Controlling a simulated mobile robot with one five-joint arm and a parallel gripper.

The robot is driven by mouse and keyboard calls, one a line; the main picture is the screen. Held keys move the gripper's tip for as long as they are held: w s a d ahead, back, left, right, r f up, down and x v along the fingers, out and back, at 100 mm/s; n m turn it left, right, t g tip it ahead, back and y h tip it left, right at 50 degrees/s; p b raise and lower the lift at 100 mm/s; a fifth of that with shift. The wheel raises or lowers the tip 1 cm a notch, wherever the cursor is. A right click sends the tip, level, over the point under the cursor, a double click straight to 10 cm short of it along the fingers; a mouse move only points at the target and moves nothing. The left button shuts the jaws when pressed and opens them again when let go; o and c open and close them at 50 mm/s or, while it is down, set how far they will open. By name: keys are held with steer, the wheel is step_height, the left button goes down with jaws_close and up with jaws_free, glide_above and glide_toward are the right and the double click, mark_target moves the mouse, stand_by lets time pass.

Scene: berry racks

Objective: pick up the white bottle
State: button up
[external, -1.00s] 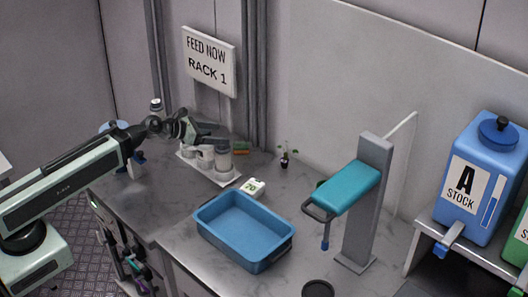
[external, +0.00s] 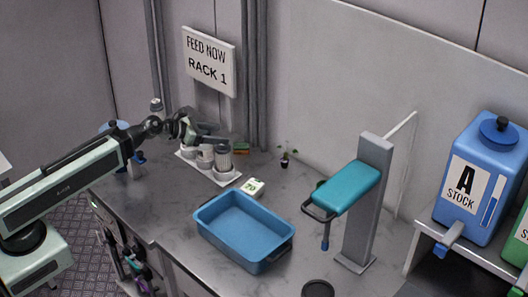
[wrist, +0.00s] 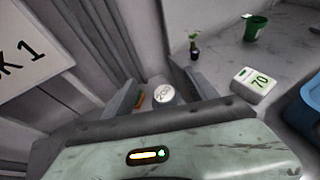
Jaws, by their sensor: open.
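A small white tray (external: 222,181) on the counter holds several pale containers. The right one (external: 223,160) is light grey-white and upright, directly below my gripper's fingertips. In the wrist view, a round white lid with faint lettering (wrist: 164,93) shows between my two fingers; I cannot tell for certain that it is the white bottle. My gripper (external: 219,139) is open, with its fingers on either side of that lid in the wrist view (wrist: 163,98). Contact is not visible, and the body below the lid is largely hidden.
A white box marked 70 (external: 253,187) and a blue tub (external: 205,224) stand in front. A small potted plant (external: 286,160) is to the right. A teal-topped grey stand (external: 365,205) is farther right. The wall with its RACK 1 sign (external: 209,62) rises close behind.

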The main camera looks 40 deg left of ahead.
steer(key=shift+w+r, duration=0.1)
steer(key=shift+r, duration=0.15)
steer(key=m+g+h, duration=0.1)
steer(key=h, duration=0.1)
glide_above(206, 147)
steer(key=w+a, duration=0.2)
steer(key=a, duration=0.1)
steer(key=shift+s+d+f, duration=0.15)
steer(key=shift+s+f, duration=0.05)
steer(key=shift+f, duration=0.45)
steer(key=s+a+f+m+g+h+b, duration=0.2)
steer(key=s+a+m+h+b, duration=0.1)
steer(key=s+a+m, duration=0.15)
steer(key=b+x, duration=0.2)
steer(key=x, duration=0.5)
steer(key=shift+f+n+b, duration=0.25)
steer(key=shift+n+b, duration=0.1)
steer(key=shift+n, duration=0.1)
jaws_close()
